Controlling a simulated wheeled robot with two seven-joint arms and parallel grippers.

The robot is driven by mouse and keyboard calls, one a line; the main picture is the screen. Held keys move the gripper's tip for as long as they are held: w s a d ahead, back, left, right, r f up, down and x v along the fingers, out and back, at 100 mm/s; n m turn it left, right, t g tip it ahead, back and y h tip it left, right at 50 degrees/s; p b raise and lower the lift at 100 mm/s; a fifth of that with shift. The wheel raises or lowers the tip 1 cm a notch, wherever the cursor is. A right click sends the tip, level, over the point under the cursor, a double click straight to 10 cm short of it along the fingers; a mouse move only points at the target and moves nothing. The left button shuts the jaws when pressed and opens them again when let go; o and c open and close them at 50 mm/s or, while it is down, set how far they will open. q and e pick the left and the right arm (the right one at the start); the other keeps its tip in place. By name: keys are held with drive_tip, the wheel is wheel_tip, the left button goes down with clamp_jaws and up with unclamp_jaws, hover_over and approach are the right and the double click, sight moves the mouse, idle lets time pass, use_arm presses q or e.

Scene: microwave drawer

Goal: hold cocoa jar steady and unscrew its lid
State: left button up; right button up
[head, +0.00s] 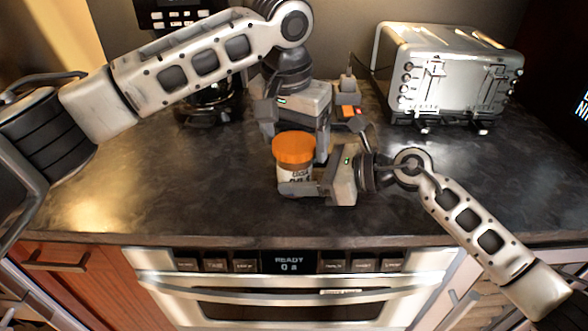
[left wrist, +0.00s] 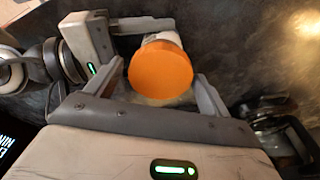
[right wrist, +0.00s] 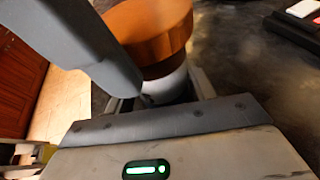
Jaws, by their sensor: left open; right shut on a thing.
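The cocoa jar (head: 291,176) stands upright on the dark counter, white with dark lettering. Its orange lid (head: 293,148) is on top; the lid also shows in the left wrist view (left wrist: 160,70) and the right wrist view (right wrist: 150,32). My right gripper (head: 298,187) is shut on the jar's body from the right, below the lid. My left gripper (head: 303,138) is above and behind the jar, with its fingers open. In the left wrist view the lid lies between its two fingers, with gaps on both sides. How far the fingertips are from the lid's height is unclear.
A silver toaster (head: 445,75) stands at the back right. A coffee maker (head: 205,95) is at the back left, partly behind my left arm. The drawer microwave (head: 290,285) is below the counter's front edge. The counter is clear left of the jar.

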use_arm(q)
drive_tip(key=c, duration=1)
drive_tip(key=shift+o, duration=0.2)
drive_tip(key=n, duration=0.3)
drive_tip(key=n+y, duration=0.1)
drive_tip(key=n, duration=0.3)
drive_tip(key=n+y, duration=0.1)
drive_tip(key=n, duration=0.5)
drive_tip(key=shift+n, duration=0.4)
drive_tip(key=shift+a+r, duration=0.1)
drive_tip(key=shift+r, duration=0.05)
